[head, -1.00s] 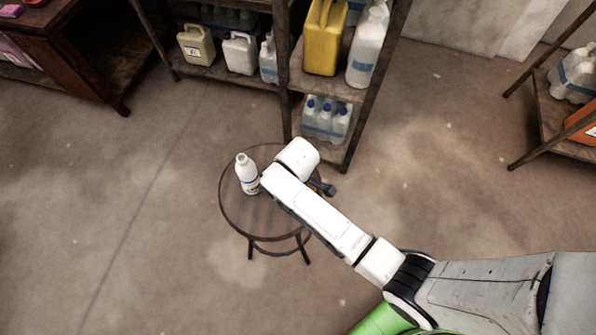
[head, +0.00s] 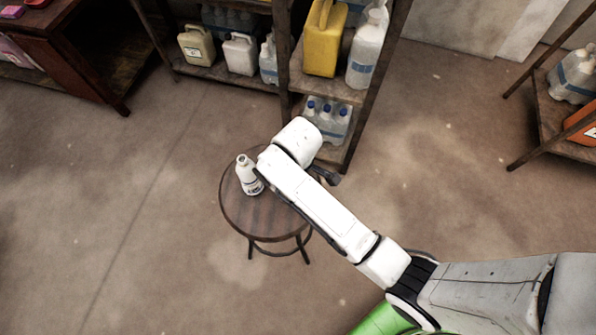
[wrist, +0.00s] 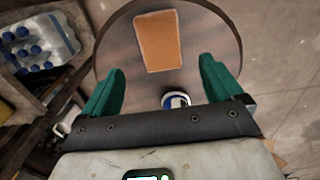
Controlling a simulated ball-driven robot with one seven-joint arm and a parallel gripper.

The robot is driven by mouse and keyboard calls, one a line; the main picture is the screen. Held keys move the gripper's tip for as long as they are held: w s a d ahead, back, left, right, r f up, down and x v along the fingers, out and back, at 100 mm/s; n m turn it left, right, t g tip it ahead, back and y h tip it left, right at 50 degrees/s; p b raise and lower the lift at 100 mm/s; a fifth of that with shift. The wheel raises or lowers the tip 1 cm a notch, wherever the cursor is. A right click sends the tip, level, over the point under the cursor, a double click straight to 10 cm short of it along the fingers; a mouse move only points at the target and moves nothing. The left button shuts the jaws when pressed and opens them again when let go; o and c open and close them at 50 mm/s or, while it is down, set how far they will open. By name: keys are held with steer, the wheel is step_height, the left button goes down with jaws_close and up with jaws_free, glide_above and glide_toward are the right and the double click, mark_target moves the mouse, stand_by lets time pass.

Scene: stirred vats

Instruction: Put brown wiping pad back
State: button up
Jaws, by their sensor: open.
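The brown wiping pad (wrist: 160,40) lies flat on the round wooden stool (wrist: 112,32), shown in the wrist view. It lies ahead of my gripper (wrist: 162,68), whose two teal fingers are spread wide with nothing held. A white bottle (wrist: 176,99) stands on the stool nearer to my gripper, and appears between the fingers in the picture. In the head view the bottle (head: 249,176) is at the stool's left side (head: 268,215). My arm covers the right part of the stool there, and the pad is hidden.
A shelf rack behind the stool holds a yellow jug (head: 325,38), a clear jug (head: 365,55) and blue-capped bottles (head: 327,120). A dark wooden cabinet (head: 75,60) stands at the upper left. Another shelf (head: 555,115) is at the right. The floor left of the stool is clear.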

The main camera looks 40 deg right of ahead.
steer(key=shift+r, duration=2.15)
steer(key=s+d+r+m, duration=0.1)
steer(key=s+d+m, duration=0.1)
steer(key=s, duration=0.3)
steer(key=s+d+r+m, duration=0.1)
steer(key=s+d+m, duration=0.2)
steer(key=s, duration=0.3)
steer(key=s+d+r+m+t, duration=0.1)
steer(key=s+d+m, duration=0.1)
steer(key=s, duration=0.3)
steer(key=shift+s+d+m, duration=0.3)
steer(key=shift+d+m, duration=0.1)
steer(key=shift+d, duration=0.05)
steer(key=shift+r, duration=0.1)
